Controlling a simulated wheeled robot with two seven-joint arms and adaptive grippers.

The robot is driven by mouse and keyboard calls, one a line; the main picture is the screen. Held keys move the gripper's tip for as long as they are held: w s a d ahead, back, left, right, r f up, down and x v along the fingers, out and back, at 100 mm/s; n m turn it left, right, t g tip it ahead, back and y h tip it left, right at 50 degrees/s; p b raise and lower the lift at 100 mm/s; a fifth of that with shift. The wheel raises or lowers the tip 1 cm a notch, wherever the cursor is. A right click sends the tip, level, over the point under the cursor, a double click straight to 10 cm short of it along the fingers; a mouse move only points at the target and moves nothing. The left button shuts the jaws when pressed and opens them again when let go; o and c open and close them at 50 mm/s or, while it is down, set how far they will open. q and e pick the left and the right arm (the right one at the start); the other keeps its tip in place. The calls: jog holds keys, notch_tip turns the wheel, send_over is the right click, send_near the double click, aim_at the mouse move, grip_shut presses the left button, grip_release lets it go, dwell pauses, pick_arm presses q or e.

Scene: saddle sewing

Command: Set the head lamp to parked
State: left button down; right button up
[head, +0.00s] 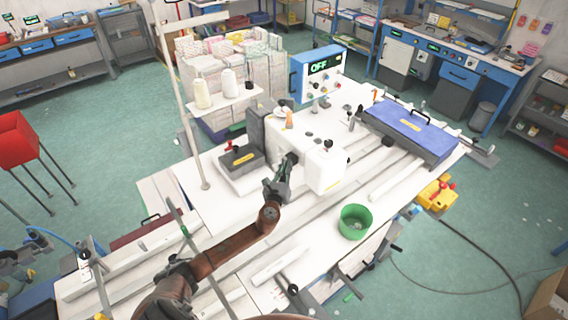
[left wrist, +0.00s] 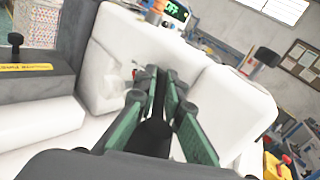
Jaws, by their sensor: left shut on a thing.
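The white sewing machine head (head: 325,168) stands on the white bench; its white housing also fills much of the left wrist view (left wrist: 230,105). My left gripper (head: 291,160) comes from below on its brown arm and is at the left face of the head. In the left wrist view, its green-sided fingers (left wrist: 158,85) are closed together on a slim dark part between them, against the white housing. This seems to be the head lamp, but the fingers hide most of it, and its setting cannot be read. My right gripper is not in view.
A blue control box (head: 317,72) with an OFF display stands behind the head. A dark block with a yellow label (head: 240,160) is to the left. A thread stand post (head: 183,110) rises at the left. A green bowl (head: 355,222) and a blue case (head: 410,132) lie to the right.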

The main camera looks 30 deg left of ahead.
pick_arm(q)
jog(key=shift+w+d+f+n+g+y+b, duration=0.1)
jog(key=shift+w+d+n+g+y+b, duration=0.5)
jog(key=shift+n+g+y, duration=0.9)
jog(key=shift+w+d+f+n+g+y+b, duration=0.1)
jog(key=shift+w+d+n+g+y+b, duration=0.35)
jog(key=shift+d+n+g+y+b, duration=1)
jog(key=shift+w+d+f+n+g+y+p, duration=0.1)
jog(key=shift+w+n+g+y, duration=0.65)
jog(key=shift+y, duration=1.3)
jog(key=shift+s+n, duration=0.2)
jog(key=shift+n, duration=0.3)
jog(key=c, duration=2)
grip_release()
jog(key=shift+r, duration=0.2)
jog(key=v, duration=1.2)
